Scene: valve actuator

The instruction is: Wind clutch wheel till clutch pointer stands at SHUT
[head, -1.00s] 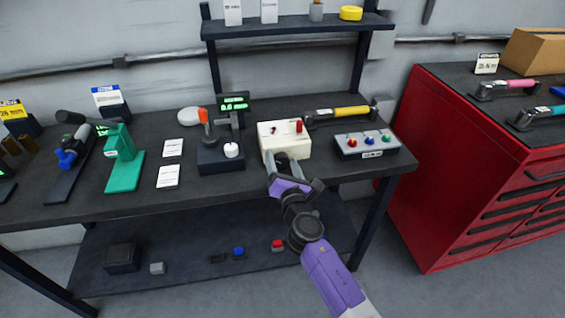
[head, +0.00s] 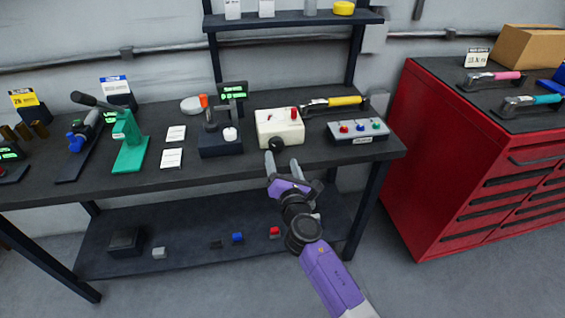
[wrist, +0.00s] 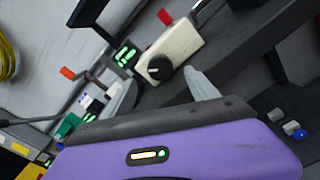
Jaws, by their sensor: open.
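A cream box (head: 280,125), which seems to be the valve actuator, stands near the bench's front edge. A round black knob, which looks like the clutch wheel (head: 277,144), is on its front face, and a red part (head: 295,113) is on top. In the wrist view the black knob (wrist: 159,67) shows a light line across it, and the cream box (wrist: 180,45) is tilted. I cannot read a pointer or SHUT mark. My gripper (head: 282,162) is open and empty, just in front of and below the knob. Its two fingers also show in the wrist view (wrist: 160,88), apart from the knob.
A dark device with an orange-topped lever (head: 218,140) stands left of the box. A button panel (head: 358,130) stands right, with a yellow-handled tool (head: 335,103) behind. A red cabinet (head: 450,170) is at the right. A lower shelf (head: 190,250) holds small blocks.

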